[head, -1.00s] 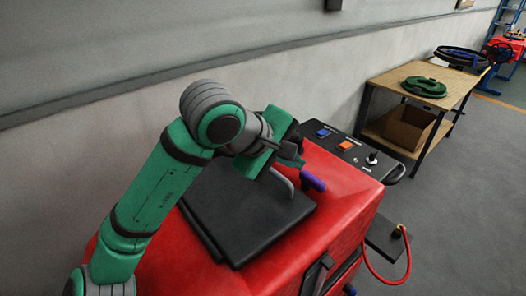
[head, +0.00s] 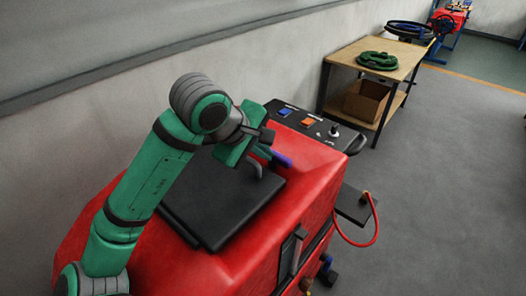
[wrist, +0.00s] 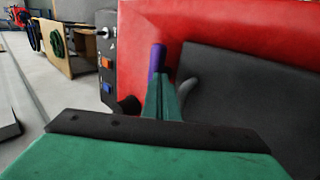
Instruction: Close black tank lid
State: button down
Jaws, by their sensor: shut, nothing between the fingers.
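The black tank lid (head: 225,198) lies flat, or nearly so, on top of the red scrubber body (head: 300,190). Its grey curved handle (head: 258,169) stands near its far right edge. My gripper (head: 281,158) is shut and empty, just beyond the handle and over the red top. In the wrist view my gripper (wrist: 158,72) shows its closed fingers with purple-blue tips beside the lid (wrist: 245,95). The handle (wrist: 187,88) is partly hidden behind the fingers. I cannot tell whether they touch it. My arm hides the lid's far left part.
A control panel (head: 308,124) with blue and orange switches is at the scrubber's far end. A red hose (head: 374,225) loops at its right side. A wooden table (head: 402,66) stands farther back, with a green coil (head: 378,61) on it. The floor to the right is clear.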

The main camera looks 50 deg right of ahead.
notch_tip(320, 180, up, 14)
dwell(0.6)
